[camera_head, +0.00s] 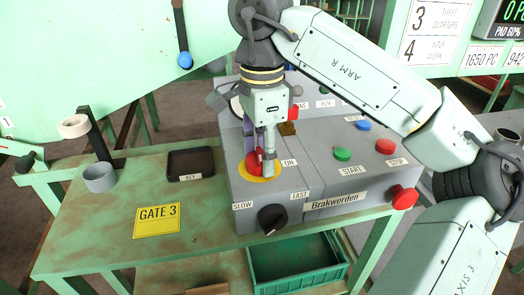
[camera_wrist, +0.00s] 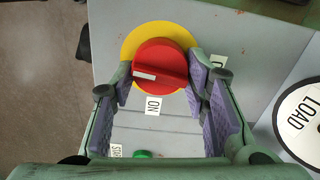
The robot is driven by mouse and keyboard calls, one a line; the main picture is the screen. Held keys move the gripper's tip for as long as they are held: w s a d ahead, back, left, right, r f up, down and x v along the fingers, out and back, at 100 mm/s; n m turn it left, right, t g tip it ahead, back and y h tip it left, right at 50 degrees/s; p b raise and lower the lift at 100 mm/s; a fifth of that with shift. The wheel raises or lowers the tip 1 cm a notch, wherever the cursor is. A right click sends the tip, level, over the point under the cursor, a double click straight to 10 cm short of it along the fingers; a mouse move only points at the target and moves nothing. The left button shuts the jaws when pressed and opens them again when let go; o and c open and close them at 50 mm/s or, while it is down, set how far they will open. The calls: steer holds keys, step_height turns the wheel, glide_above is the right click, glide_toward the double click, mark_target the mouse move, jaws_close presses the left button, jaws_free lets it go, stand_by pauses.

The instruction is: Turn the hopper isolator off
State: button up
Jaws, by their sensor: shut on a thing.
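The hopper isolator is a red rotary knob (camera_wrist: 160,52) on a yellow disc (camera_wrist: 130,46), on the sloped top of the grey control box (camera_head: 240,205). My gripper (camera_head: 262,160) points down at the knob in the head view and hides part of it. In the wrist view my gripper's purple-padded fingers stand on either side of the knob, shut on its raised grip. The white mark (camera_wrist: 145,74) on the grip lies to the left in that view. The ON label (camera_wrist: 153,105) is below the knob. Another label (camera_wrist: 218,62) to its right is mostly hidden by a finger.
A black SLOW/FAST knob (camera_head: 272,219) sits on the box's front. Green START (camera_head: 342,154), red STOP (camera_head: 385,146) and blue (camera_head: 363,125) buttons are to the right, with a red mushroom button (camera_head: 403,197) at the corner. A dark key tray (camera_head: 190,163) lies left.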

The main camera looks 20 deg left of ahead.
mark_target(262, 153)
stand_by(0.4)
steer(key=o, duration=1.1)
steer(key=shift+o, duration=0.2)
step_height(262, 153, up, 8)
steer(key=shift+f, duration=0.25)
